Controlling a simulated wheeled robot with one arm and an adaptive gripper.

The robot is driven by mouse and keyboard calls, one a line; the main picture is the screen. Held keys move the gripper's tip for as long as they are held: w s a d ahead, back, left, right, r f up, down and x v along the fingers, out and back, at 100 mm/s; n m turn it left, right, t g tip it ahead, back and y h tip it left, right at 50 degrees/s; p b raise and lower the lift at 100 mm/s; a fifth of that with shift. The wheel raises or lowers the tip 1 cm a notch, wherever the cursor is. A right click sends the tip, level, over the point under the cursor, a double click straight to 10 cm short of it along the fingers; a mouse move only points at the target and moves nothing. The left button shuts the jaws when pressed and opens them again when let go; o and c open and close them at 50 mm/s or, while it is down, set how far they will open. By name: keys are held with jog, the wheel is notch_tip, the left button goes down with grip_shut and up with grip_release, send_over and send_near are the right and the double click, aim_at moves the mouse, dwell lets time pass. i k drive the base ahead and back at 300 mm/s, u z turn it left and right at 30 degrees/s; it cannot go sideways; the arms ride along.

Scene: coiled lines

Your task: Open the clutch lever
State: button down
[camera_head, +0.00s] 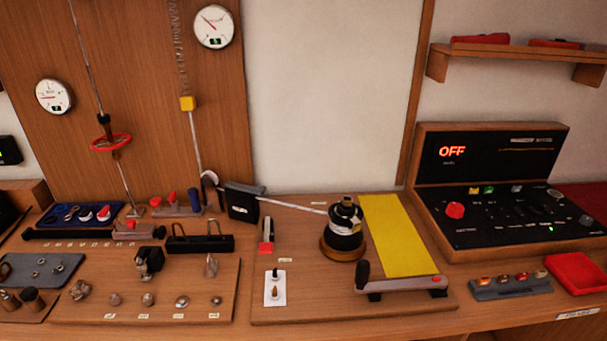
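No part is clearly labelled as the clutch lever, and I cannot tell which one it is. A black winch-like drum (345,225) stands on a round brown base on a wooden board (310,305). A thin pale line runs left from it to a black box (242,201). A small red and white lever piece (266,236) stands left of the drum. A white plate (275,288) with a small dark switch lies in front of that piece. My gripper is not in view.
A yellow strip (398,235) lies right of the drum. A black control console (505,200) reading OFF stands at the right, with a red tray (577,273) before it. Small fittings cover the left board (130,312). Two gauges and rods are against the wooden back panel.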

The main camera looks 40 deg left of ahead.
aim_at(260, 191)
jog(key=i, duration=0.55)
jog(key=u, duration=3.65)
jog(key=i, duration=0.5)
jog(key=u, duration=0.05)
